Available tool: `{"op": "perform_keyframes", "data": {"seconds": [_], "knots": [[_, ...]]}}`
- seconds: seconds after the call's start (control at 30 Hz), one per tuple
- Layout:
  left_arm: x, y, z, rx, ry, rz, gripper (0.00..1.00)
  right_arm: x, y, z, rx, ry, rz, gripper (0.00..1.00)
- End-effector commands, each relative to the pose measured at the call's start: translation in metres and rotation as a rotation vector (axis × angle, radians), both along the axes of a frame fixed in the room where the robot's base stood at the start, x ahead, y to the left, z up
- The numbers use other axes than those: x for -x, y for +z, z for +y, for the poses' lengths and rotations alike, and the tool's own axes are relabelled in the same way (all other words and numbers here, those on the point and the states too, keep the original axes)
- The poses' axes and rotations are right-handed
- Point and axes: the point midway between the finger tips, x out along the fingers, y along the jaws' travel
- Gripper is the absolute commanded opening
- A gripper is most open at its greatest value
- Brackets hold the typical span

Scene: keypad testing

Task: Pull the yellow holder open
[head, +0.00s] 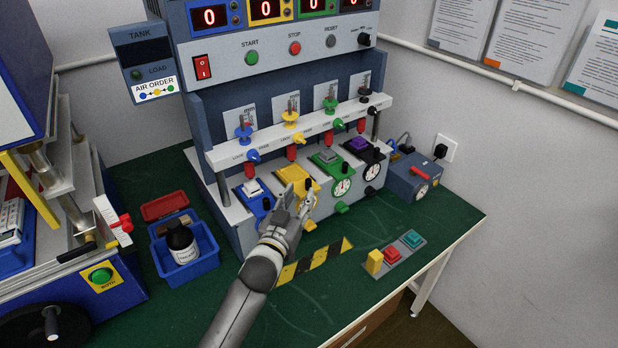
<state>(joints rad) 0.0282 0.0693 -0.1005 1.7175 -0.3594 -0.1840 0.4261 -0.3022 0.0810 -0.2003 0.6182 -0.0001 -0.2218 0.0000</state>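The yellow holder (293,173) is the second from the left in the row of coloured holders at the foot of the test machine. A dark upright knob stands at its right side. My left gripper (296,196) is right in front of the yellow holder and hides its lower front. Its two fingers are apart, with nothing seen between them. I cannot tell whether a finger touches the holder. My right gripper is not in view.
A blue bin (188,268) with a dark bottle stands left. A button strip (396,255) lies at front right. The green bench is clear around the striped tape (318,259).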

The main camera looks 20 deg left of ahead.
Motion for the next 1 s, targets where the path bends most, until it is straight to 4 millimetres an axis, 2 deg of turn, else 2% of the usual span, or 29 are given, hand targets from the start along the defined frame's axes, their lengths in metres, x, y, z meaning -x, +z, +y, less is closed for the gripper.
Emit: {"op": "perform_keyframes", "data": {"seconds": [0.1, 0.17, 0.27, 0.4, 0.57, 0.9, 1.0], "knots": [[-0.022, 0.003, -0.001, -0.001, 0.0, -0.002, 0.37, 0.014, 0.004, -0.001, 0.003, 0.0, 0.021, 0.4], [-0.032, 0.002, -0.001, 0.0, 0.0, 0.0, 0.37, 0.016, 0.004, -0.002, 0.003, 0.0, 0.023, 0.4], [-0.046, 0.002, -0.002, 0.001, 0.0, -0.001, 0.37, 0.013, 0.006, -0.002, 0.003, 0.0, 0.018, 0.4], [-0.061, 0.001, -0.002, -0.001, 0.001, 0.0, 0.37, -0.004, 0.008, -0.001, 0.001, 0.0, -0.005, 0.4], [-0.07, 0.001, -0.003, 0.0, 0.0, -0.001, 0.37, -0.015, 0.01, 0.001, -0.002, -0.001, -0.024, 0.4], [-0.073, 0.0, -0.003, 0.0, 0.0, 0.0, 0.37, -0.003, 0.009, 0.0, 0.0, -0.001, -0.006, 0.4], [-0.073, 0.0, -0.003, 0.0, 0.0, 0.0, 0.25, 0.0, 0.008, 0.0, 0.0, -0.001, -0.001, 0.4]]}}
